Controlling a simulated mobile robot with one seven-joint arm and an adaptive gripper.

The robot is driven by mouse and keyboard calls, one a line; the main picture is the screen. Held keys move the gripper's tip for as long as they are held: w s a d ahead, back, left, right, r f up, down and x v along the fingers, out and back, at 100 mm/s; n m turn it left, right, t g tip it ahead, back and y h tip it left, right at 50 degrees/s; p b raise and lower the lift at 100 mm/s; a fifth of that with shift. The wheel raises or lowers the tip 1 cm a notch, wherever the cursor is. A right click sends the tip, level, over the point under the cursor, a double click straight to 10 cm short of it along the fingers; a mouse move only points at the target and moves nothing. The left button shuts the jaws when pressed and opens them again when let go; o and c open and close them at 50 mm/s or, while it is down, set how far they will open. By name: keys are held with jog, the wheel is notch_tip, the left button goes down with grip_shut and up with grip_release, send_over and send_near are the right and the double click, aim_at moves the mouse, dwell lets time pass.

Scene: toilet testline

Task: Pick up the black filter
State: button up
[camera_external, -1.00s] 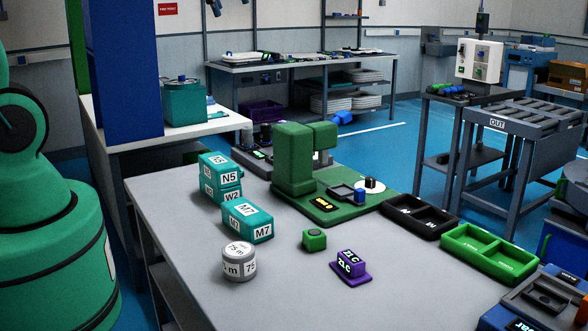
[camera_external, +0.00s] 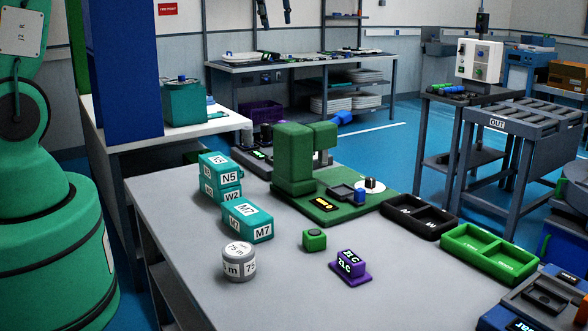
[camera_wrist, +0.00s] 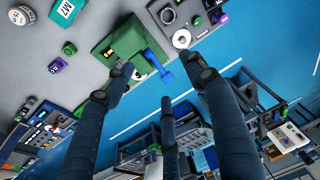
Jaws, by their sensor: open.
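A small black block (camera_external: 370,183), which looks like the black filter, sits on a white disc (camera_external: 377,192) on the green machine's base, behind a small blue block (camera_external: 359,196). In the external view my gripper (camera_external: 275,10) shows at the top edge, with only dark finger parts visible, high above the benches. In the wrist view my gripper's (camera_wrist: 163,78) dark fingers are spread apart with nothing held between them. The green machine (camera_wrist: 126,38) lies beyond the fingers there. I cannot clearly make out the black filter in the wrist view; a finger covers part of that area.
Teal boxes (camera_external: 247,222), a grey round can (camera_external: 239,262), a green cube (camera_external: 314,239) and a purple block (camera_external: 350,267) stand on the grey table. A black tray (camera_external: 420,232) and a green tray (camera_external: 491,254) lie at the right edge.

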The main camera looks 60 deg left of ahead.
jog(key=w+a+f, duration=0.7)
jog(key=a, duration=0.2)
jog(key=n+g+p, duration=0.1)
jog(key=g+p, duration=0.1)
jog(key=p, duration=0.1)
send_over(266, 132)
jog(key=a, duration=0.2)
notch_tip(266, 132, down, 23)
jog(key=shift+w+d+h, duration=0.15)
jog(key=shift+w+h, duration=0.25)
jog(key=shift+w, duration=0.05)
jog(key=shift+f, duration=0.2)
jog(key=shift+f+b, duration=0.4)
jog(key=shift+f, duration=3.85)
jog(key=shift+f, duration=0.1)
jog(key=shift+f, duration=2.45)
